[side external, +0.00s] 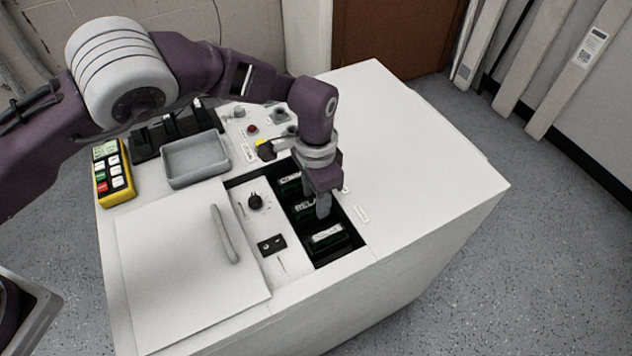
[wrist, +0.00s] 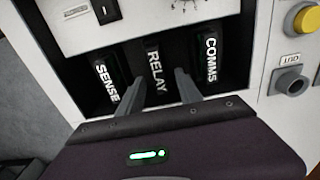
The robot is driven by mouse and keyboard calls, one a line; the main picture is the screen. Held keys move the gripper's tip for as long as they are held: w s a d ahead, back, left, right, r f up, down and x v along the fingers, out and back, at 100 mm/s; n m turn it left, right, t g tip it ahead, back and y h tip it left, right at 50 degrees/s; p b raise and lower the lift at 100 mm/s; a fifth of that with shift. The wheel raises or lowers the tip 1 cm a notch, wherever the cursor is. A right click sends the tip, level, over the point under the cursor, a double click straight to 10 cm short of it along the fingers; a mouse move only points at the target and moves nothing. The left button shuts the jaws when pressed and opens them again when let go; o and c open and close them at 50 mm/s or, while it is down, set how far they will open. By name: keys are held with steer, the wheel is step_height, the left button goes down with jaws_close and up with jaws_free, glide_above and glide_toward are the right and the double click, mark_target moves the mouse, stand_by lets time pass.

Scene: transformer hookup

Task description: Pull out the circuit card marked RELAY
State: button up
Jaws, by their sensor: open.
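The RELAY card (wrist: 154,68) is a dark card with white lettering, in the middle of a black slot bay between the SENSE card (wrist: 106,82) and the COMMS card (wrist: 210,60). In the side view the RELAY card (side external: 304,207) is partly hidden by my gripper (side external: 323,212). My gripper points down over the bay. In the wrist view its two fingers (wrist: 158,84) are open, one to each side of the RELAY label. I cannot tell whether they touch the card. The card appears seated in its slot.
A neighbouring card stands close on each side. A grey tray (side external: 195,160), a yellow keypad (side external: 114,172) and a lid with a handle (side external: 180,260) lie on the left of the white cabinet. A knob (side external: 255,201) is beside the bay. The cabinet's right top (side external: 430,170) is clear.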

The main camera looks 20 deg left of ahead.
steer(key=shift+f, duration=0.15)
jaws_close()
steer(key=c, duration=0.8)
jaws_free()
jaws_close()
steer(key=shift+r, duration=0.2)
steer(key=shift+r, duration=2.2)
